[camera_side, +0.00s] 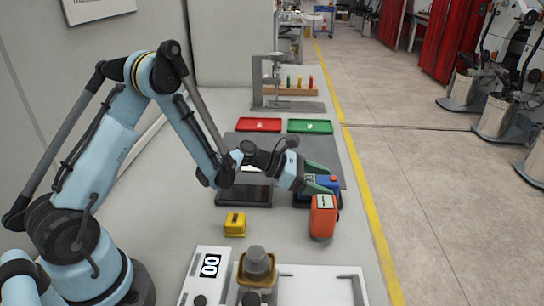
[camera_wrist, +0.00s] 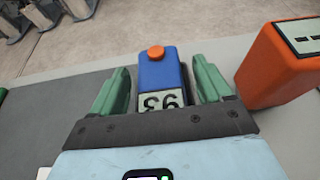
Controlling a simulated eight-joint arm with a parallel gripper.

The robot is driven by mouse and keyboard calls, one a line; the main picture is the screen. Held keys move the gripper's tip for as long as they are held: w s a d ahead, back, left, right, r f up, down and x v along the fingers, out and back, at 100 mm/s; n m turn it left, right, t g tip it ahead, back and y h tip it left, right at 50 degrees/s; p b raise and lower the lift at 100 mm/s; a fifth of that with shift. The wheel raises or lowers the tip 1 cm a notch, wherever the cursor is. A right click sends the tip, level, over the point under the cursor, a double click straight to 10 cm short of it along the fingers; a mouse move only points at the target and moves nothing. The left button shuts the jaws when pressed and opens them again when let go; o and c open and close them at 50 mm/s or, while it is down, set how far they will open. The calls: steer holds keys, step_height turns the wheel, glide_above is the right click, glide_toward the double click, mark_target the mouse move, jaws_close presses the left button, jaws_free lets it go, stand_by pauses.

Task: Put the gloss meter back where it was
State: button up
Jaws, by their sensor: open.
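A blue block-shaped meter (camera_side: 329,184) with an orange button and a display reading 93 is likely the gloss meter. It is at the right side of the bench in the side view, at a dark holder (camera_side: 301,203). In the wrist view the blue meter (camera_wrist: 160,72) lies between the two green fingers of my gripper (camera_wrist: 160,84). Small gaps show beside it, so the jaws are open around it. In the side view my gripper (camera_side: 321,178) reaches in from the left. The meter's underside is hidden.
An orange meter (camera_side: 322,217) stands close beside the blue one, also near the right finger in the wrist view (camera_wrist: 278,68). A black tray (camera_side: 243,196), a yellow block (camera_side: 235,224), red (camera_side: 259,125) and green (camera_side: 310,127) trays are on the bench.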

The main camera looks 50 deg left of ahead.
steer(key=v, duration=1.2)
steer(key=s+d+r+m+g+y, duration=0.1)
steer(key=s+r+m+y, duration=0.2)
steer(key=m, duration=1)
steer(key=s+d+r+m+g+y, duration=0.1)
steer(key=s+d+r+m+y, duration=0.1)
steer(key=s+m+y, duration=0.4)
steer(key=s+r+m, duration=0.1)
steer(key=s+m, duration=0.3)
steer(key=m, duration=0.4)
steer(key=shift+r+y, duration=0.2)
steer(key=shift+y, duration=0.1)
